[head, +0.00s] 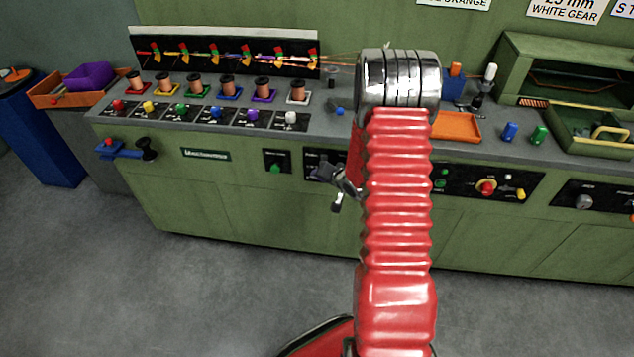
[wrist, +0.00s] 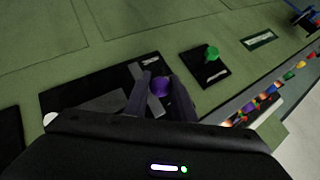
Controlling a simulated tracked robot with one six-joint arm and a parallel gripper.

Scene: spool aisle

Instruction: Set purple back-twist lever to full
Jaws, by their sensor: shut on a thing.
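The purple back-twist lever shows as a purple knob (wrist: 161,86) in the wrist view, in front of a black panel (wrist: 95,82) on the green cabinet front. My gripper (wrist: 160,98) is shut on the knob, with one dark finger on each side of it. A grey strip lies beside the knob; its markings are too small to read. In the head view my gripper (head: 342,188) is at the cabinet front, by the black panel (head: 318,165). There my gripper and arm hide the lever, and its setting cannot be read.
A green knob (head: 275,167) on its own small panel sits left of my gripper in the head view. Several copper spools and coloured buttons (head: 217,112) line the bench top. An orange tray (head: 456,127) lies right of my arm. The floor in front is clear.

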